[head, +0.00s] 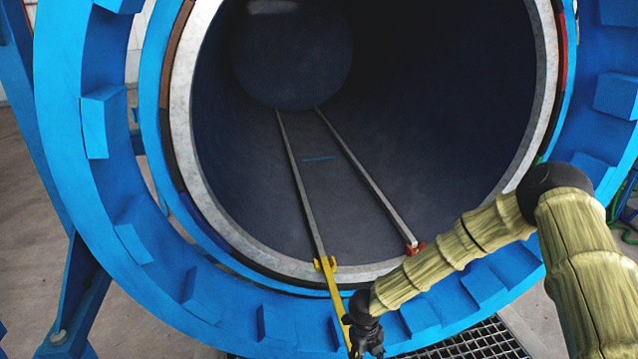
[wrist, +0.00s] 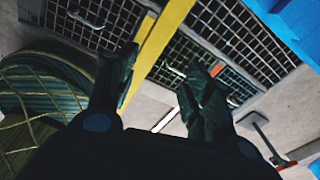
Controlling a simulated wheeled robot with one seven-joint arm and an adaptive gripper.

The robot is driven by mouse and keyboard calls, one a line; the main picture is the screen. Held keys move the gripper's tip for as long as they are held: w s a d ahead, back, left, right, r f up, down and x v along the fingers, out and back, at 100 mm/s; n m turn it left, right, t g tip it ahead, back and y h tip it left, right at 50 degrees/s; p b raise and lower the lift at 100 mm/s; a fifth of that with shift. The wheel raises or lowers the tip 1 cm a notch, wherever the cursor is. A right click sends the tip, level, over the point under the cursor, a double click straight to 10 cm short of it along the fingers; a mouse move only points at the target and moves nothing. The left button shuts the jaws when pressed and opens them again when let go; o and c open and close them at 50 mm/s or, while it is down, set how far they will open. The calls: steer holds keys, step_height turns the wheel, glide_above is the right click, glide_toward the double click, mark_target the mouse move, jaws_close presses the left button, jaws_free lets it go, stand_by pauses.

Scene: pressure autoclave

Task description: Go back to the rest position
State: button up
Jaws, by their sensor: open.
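My gripper (head: 366,336) is at the bottom middle of the head view, in front of the lower rim of the blue autoclave ring (head: 205,297). In the wrist view my gripper (wrist: 160,92) shows two dark fingers spread apart with nothing between them. A yellow bar (head: 333,290) runs down from the lip of the chamber and passes close beside my gripper. In the wrist view the yellow bar (wrist: 158,40) lies beyond the fingers. I cannot tell whether gripper and bar touch.
The open dark chamber (head: 440,120) holds two rails (head: 297,170) along its floor. A red piece (head: 415,248) sits at the right rail's near end. A metal grating (head: 475,342) lies below the ring. Bare floor (head: 30,235) shows at left.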

steer(key=s+d+f+n+t+h+p, duration=0.1)
steer(key=s+d+f+n, duration=0.1)
steer(key=s+n, duration=0.55)
steer(key=s+d+f+n+t+p, duration=0.1)
steer(key=s+d+n, duration=0.2)
steer(key=s+n, duration=0.45)
steer(key=s+d+r+n+y+p, duration=0.1)
steer(key=s+r+n, duration=0.1)
steer(key=s+n, duration=0.5)
steer(key=s+d+r+n+g+y+p, duration=0.1)
steer(key=s+d+r+n, duration=0.1)
steer(key=s+n, duration=0.6)
steer(key=s+r, duration=0.1)
steer(key=s, duration=0.3)
steer(key=shift+s+r+g, duration=0.15)
steer(key=shift+s+g, duration=0.05)
steer(key=shift+g, duration=0.1)
